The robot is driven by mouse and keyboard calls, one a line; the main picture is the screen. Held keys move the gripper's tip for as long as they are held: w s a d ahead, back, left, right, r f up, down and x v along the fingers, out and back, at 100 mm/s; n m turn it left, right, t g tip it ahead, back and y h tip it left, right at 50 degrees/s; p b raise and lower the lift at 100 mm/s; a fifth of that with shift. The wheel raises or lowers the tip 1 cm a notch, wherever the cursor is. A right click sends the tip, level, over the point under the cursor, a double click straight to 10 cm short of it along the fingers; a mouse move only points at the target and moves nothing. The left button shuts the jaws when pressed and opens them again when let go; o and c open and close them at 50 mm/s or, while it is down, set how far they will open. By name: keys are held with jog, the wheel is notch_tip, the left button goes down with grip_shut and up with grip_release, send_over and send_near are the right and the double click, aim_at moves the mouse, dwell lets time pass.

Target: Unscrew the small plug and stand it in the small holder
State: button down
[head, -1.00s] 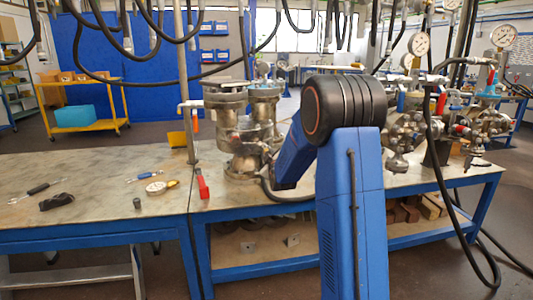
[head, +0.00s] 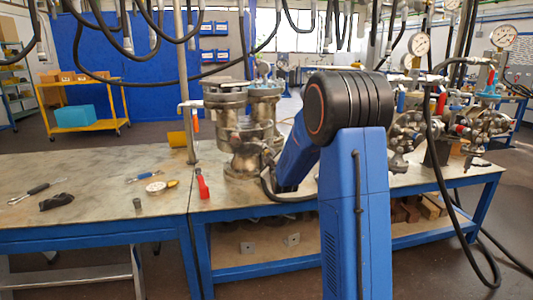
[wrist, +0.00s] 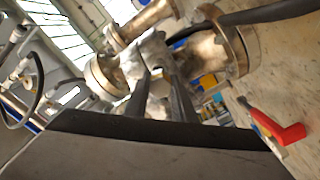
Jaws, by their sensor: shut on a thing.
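In the wrist view my gripper (wrist: 160,82) has its two dark fingers close together, shut on a small metallic piece that I take to be the small plug (wrist: 158,73). Its outline is blurred, and I cannot tell whether it is still seated in the fitting behind it. The metal flanged vessel (wrist: 106,76) lies just beyond the fingertips. In the head view the flanged vessel (head: 243,125) stands on the bench, and my blue arm hides the gripper and plug. I cannot make out the small holder in either view.
Valves and gauges (head: 470,125) crowd the right. Black hoses hang overhead.

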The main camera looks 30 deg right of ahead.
jog(key=shift+s, duration=0.15)
jog(key=v, duration=0.4)
dwell(0.6)
jog(key=shift+s, duration=0.1)
dwell(0.3)
